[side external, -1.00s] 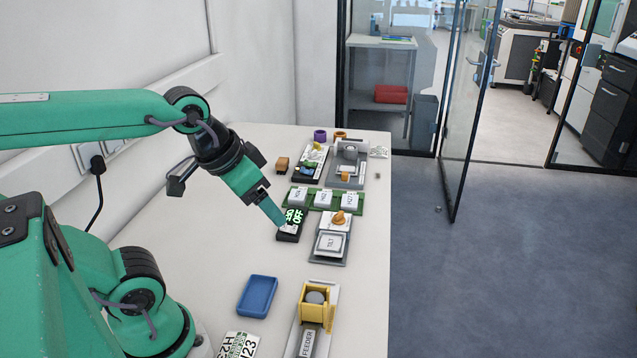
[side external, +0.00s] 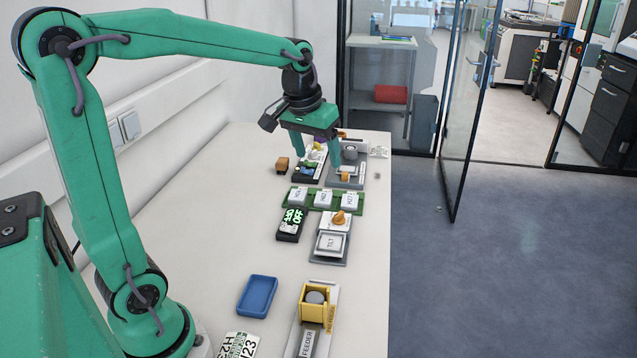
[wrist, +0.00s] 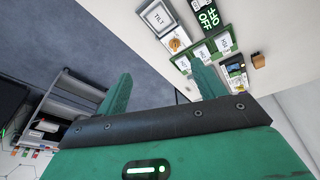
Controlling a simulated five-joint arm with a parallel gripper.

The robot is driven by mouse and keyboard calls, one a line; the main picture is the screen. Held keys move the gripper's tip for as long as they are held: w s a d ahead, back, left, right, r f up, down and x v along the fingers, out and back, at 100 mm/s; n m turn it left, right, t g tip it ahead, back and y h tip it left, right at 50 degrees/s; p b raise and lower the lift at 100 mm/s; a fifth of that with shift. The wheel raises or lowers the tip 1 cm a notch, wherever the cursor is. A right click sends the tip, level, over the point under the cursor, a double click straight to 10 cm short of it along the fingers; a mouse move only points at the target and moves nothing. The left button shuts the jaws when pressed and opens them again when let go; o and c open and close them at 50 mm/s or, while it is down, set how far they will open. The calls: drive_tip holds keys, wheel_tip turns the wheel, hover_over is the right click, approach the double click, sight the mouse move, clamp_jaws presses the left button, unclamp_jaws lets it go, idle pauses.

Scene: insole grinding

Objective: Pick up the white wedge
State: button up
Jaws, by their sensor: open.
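My gripper (side external: 317,162) is open and empty, with its two fingers pointing down over the far end of the table. The fingers stand in front of a black tray (side external: 306,174) that holds small white, yellow, green and blue parts. No white wedge can be made out for certain; a small pale piece shows between the fingers but its shape is too small to tell. In the wrist view my gripper (wrist: 162,70) shows both fingers spread apart with nothing between them. The black tray (wrist: 236,80) lies to the right of them there.
A grey machine (side external: 352,152) stands right of the tray. A tan block (side external: 283,164) lies left of it. Nearer are a green panel (side external: 324,201), a black ON/OFF box (side external: 289,224), a TILT unit (side external: 331,243), a blue tray (side external: 257,296) and a yellow feeder (side external: 315,303). The table's left middle is clear.

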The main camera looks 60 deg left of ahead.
drive_tip(key=w+a+f+n+g, duration=0.2)
drive_tip(key=w+a+f+n, duration=0.1)
drive_tip(key=w+a+f, duration=0.55)
drive_tip(key=n+g, duration=0.1)
drive_tip(key=n, duration=0.1)
hover_over(323, 200)
drive_tip(key=shift+h, duration=0.3)
wheel_tip(323, 200, down, 9)
drive_tip(key=shift+w+f, duration=0.1)
drive_tip(key=shift+f, duration=0.1)
drive_tip(key=shift+f, duration=1.3)
drive_tip(key=shift+f, duration=0.1)
drive_tip(key=shift+f, duration=2.5)
